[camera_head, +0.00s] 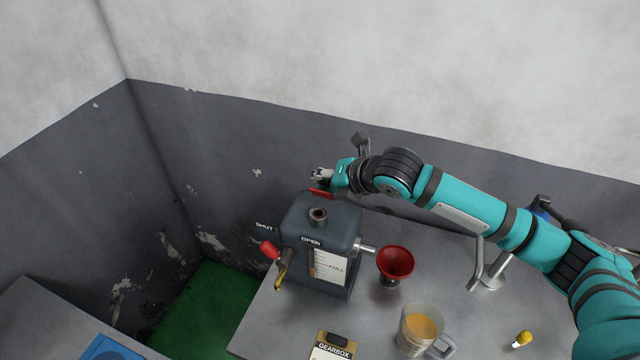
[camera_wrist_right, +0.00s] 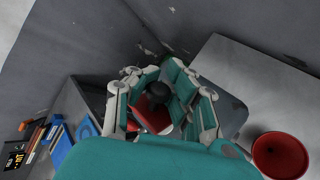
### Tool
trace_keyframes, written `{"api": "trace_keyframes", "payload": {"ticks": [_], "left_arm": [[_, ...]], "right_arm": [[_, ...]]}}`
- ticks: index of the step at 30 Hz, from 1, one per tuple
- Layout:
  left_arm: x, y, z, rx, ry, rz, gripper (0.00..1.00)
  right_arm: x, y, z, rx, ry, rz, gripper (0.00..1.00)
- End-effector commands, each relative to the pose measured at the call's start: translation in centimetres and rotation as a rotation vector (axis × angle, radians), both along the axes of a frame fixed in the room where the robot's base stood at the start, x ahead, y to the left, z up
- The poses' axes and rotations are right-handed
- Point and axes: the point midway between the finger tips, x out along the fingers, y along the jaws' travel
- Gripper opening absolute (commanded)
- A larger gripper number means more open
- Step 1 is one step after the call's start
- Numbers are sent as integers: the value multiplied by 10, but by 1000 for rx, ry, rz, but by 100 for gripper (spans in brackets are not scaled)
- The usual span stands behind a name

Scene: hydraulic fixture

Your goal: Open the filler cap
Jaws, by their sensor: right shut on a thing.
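The grey gearbox housing (camera_head: 335,232) stands on the metal bench, with its filler neck (camera_head: 318,214) on top. The neck's dark opening shows uncovered. The red filler cap (camera_head: 321,193) is off the neck, above and behind it. My right gripper (camera_head: 320,176) is shut on the cap; its arm comes in from the right. In the right wrist view, red (camera_wrist_right: 152,117) and a dark round part (camera_wrist_right: 158,91) show between the fingers (camera_wrist_right: 156,98); the fingers hide much of them. My left gripper is not in view.
A red-handled lever (camera_head: 268,249) is on the housing's left side, between SHUT and OPEN labels. A red funnel (camera_head: 396,263), a jug of amber liquid (camera_head: 421,328), a gearbox label plate (camera_head: 333,346) and a yellow-tipped item (camera_head: 523,338) are on the bench (camera_head: 470,315).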

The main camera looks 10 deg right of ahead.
Motion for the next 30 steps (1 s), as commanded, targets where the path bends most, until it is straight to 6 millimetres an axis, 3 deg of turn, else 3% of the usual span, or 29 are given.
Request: {"api": "trace_keyframes", "payload": {"ticks": [15,30], "left_arm": [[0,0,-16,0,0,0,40],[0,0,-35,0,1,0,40]], "right_arm": [[26,-18,-3,264,369,-10,0],[34,-24,-9,387,549,-11,0]]}}
